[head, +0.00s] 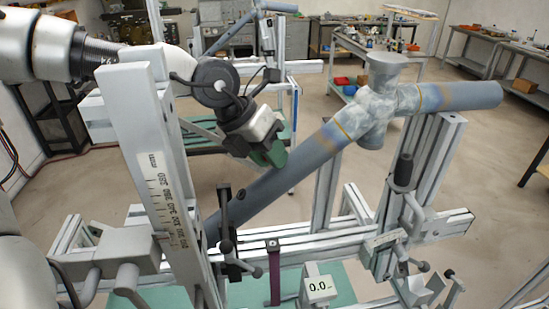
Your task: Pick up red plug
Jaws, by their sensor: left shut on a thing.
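I cannot make out the red plug in the head view. My left gripper (270,152) comes in from the upper left, its dark green tips close together just above the slanting grey pipe (305,155). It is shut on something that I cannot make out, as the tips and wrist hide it. I cannot tell whether the tips touch the pipe. The pipe has a small dark hole (240,193) below the gripper. My right gripper is not in view.
A pale upright with a scale (165,190) stands in front at left. Metal rails, clamps and a black-handled lever (403,170) hold the pipe and its branched joint (378,108). A box reading 0.0 (318,288) sits at the front. Benches line the back; open floor lies behind right.

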